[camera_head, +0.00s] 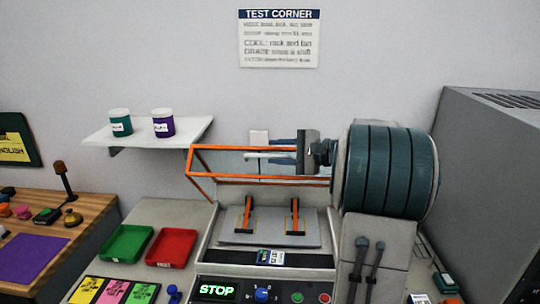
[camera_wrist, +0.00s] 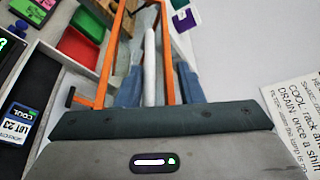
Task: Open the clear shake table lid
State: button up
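The clear shake table lid (camera_head: 192,162), edged with orange bars, stands raised and tilted above the shake table (camera_head: 207,240); its clear panes are hard to see. Its orange bars also show in the wrist view (camera_wrist: 108,55). My gripper (camera_head: 270,152) reaches in from the right at the lid's upper part, fingers pointing left. In the wrist view the blue fingers of my gripper (camera_wrist: 152,85) stand apart. A white bar (camera_wrist: 150,60) lies lengthwise between them, with a visible gap on its right. Whether a finger touches the bar or frame cannot be told.
Green (camera_head: 127,243) and red (camera_head: 171,248) trays lie left of the shake table. A wall shelf (camera_head: 150,133) with two cups is behind. A large grey cabinet (camera_head: 490,170) stands at the right. A control panel with a STOP display (camera_head: 217,290) is at the front.

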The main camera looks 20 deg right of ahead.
jog(key=b+v, duration=0.2)
jog(key=v, duration=0.9)
